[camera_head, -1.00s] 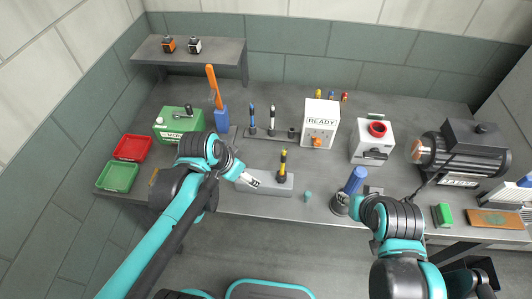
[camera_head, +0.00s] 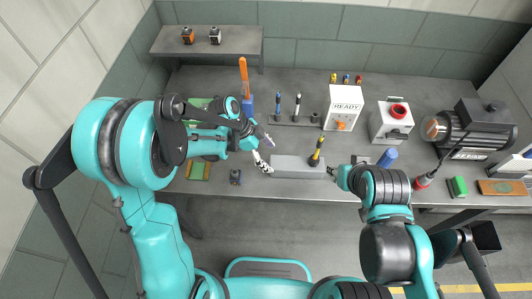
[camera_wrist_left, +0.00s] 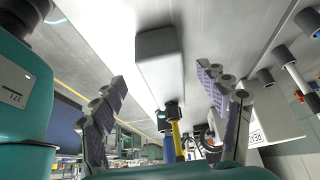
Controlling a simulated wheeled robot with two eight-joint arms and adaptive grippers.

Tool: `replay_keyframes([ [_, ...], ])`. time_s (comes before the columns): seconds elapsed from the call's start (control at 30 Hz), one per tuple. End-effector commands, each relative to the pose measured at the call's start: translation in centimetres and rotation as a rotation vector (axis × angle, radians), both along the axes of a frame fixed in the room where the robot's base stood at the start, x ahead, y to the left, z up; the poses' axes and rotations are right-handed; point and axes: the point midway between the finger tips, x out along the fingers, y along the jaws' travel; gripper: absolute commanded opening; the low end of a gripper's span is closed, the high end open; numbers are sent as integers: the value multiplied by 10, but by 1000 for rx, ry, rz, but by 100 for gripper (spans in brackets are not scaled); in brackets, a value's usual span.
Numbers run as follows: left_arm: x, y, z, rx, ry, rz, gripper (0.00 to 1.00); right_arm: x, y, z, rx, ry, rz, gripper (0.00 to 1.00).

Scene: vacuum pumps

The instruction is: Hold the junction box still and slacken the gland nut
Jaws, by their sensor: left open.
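A long grey box (camera_head: 298,167), which I take for the junction box, lies at the bench's front edge; it also shows in the left wrist view (camera_wrist_left: 160,62). A dark round fitting (camera_wrist_left: 172,110) shows at its end there, but I cannot tell whether this is the gland nut. A yellow and black upright piece (camera_head: 317,152) stands by the box's right end. My left gripper (camera_head: 266,152) is open at the box's left end, its fingers spread to either side in the wrist view. My right gripper (camera_head: 333,172) is by the right end; its fingers are too small to read.
Behind the box stand a pen-like tool row (camera_head: 297,108), a white READY box (camera_head: 342,107) and a white box with a red top (camera_head: 391,124). A blue cylinder (camera_head: 387,157) and a motor (camera_head: 465,130) are to the right. My left arm covers the bench's left part.

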Motion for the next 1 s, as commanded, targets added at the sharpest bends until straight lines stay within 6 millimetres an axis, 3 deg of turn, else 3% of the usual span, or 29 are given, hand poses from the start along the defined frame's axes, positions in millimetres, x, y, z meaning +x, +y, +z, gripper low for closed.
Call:
replay_keyframes([
  [0.5, 0, -30, -58, 0, 0, 0, 74, 0, 0, -48, 0, 0, 0, 40],
  [0.93, 0, -35, -62, 1, 0, 1, 74, 0, 0, -52, 0, 0, 0, 40],
  [1.0, 0, -34, -62, 1, 0, 1, 56, 0, 0, -52, 0, 0, 0, 40],
])
